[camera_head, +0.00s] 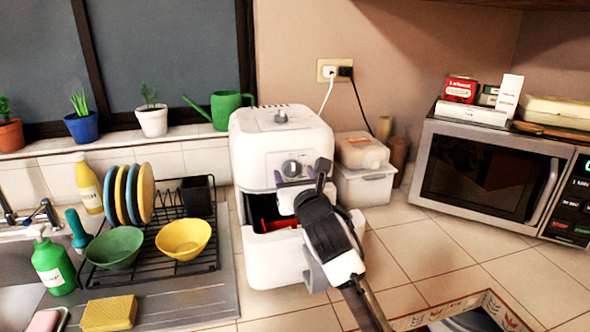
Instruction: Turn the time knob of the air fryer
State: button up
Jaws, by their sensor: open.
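The white air fryer (252,150) stands upright on the counter in the middle of the view. A grey round knob (291,168) is on its front panel and another knob (281,116) is on its top; the markings are too small to tell which one is for time. My gripper (296,180) is open, in front of the air fryer and close to the front knob. I cannot tell whether it touches the knob. The basket drawer (262,262) appears pulled out, with a dark gap and something red inside. My arm hides the lower right of the air fryer.
A black dish rack (205,262) with plates and bowls stands at left. A lidded container (362,186) is just right of the air fryer, and a microwave (485,170) is farther right. White and black plugs sit in the wall outlet (335,70). Tiled counter between is clear.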

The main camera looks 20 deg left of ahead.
jog(key=shift+w+a, duration=0.2)
jog(key=shift+w, duration=0.05)
jog(key=c, duration=1)
